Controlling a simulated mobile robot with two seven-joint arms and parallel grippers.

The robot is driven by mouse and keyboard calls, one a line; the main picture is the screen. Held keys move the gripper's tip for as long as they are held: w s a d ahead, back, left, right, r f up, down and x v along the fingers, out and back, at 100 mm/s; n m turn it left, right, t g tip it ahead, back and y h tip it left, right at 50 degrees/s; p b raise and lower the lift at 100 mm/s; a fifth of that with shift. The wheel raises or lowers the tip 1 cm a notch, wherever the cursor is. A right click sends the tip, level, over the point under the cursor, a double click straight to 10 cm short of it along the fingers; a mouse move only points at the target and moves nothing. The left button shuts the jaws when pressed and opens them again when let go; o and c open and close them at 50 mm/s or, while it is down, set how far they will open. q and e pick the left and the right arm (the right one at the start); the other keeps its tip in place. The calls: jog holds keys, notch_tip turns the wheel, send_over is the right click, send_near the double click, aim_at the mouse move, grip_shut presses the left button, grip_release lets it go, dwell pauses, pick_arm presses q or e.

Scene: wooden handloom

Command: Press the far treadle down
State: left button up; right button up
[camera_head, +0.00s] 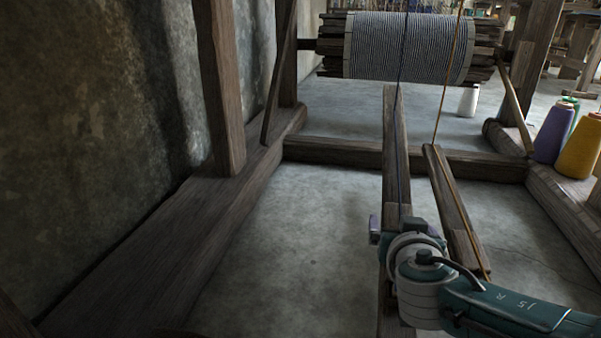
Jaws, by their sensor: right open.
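Two long wooden treadles run away from me low over the floor. The left treadle (391,150) is the longer in view and lies farther from where my arm enters. A dark cord hangs down to it. The right treadle (452,195) is shorter in view, with a tan cord running along it. My right gripper (375,230) reaches in from the lower right, across the right treadle, to the left treadle. It is open, and my wrist hides part of the left treadle. Whether it touches the wood I cannot tell. My left gripper is not in view.
A wooden crossbar (335,152) spans behind the treadles. A loom side beam (170,235) and post (221,90) stand at left beside the wall. A roller with striped cloth (405,45) is above. Purple (553,132) and yellow (579,148) cones stand right. The floor (300,250) left of the treadles is clear.

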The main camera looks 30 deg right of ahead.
jog(key=shift+w+d+f, duration=0.2)
jog(key=shift+d, duration=0.05)
jog(key=shift+s+a+f, duration=0.1)
jog(key=shift+s, duration=0.25)
jog(key=shift+w, duration=0.25)
jog(key=c, duration=0.4)
grip_shut()
